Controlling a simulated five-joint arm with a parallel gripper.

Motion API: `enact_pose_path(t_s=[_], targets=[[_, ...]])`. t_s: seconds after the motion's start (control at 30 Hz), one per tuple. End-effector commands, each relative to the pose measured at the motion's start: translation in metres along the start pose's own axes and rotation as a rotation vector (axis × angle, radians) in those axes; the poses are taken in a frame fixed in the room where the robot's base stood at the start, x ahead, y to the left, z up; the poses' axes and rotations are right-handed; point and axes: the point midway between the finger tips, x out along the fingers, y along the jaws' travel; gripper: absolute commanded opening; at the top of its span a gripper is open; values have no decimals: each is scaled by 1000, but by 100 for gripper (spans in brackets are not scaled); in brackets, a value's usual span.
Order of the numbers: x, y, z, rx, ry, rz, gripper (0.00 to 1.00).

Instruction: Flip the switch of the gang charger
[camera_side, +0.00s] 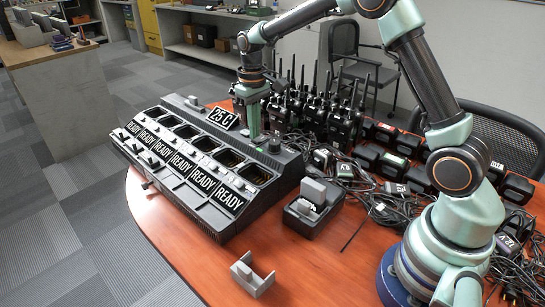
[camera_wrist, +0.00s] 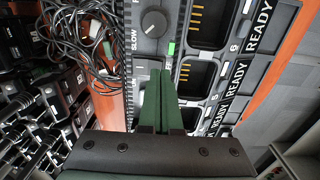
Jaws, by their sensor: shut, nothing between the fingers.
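The gang charger (camera_side: 222,235) is a long black and grey console on the orange table, with a row of charging pockets and READY labels. A 25 C display (camera_side: 222,118) stands on its back strip. A round dial (camera_side: 274,146) is at the strip's right end; in the wrist view the dial (camera_wrist: 154,23) has SLOW printed beside it. My gripper (camera_side: 254,136) points down over the back strip, left of the dial. In the wrist view its green fingers (camera_wrist: 161,73) are together and empty, near a small green mark (camera_wrist: 171,48).
Several handheld radios (camera_side: 345,122) stand behind the charger. Tangled cables (camera_side: 392,205) and battery packs lie to the right. A small single charger (camera_side: 314,207) and a grey bracket (camera_side: 252,275) sit in front. The table's front edge is mostly clear.

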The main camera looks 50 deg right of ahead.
Motion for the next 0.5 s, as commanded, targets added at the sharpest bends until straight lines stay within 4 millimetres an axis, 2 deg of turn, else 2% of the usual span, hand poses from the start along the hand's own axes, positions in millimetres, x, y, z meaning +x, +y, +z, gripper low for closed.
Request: enact_pose_path(t_s=[0.5], targets=[[8, 0, 0, 0, -2, 0, 0]])
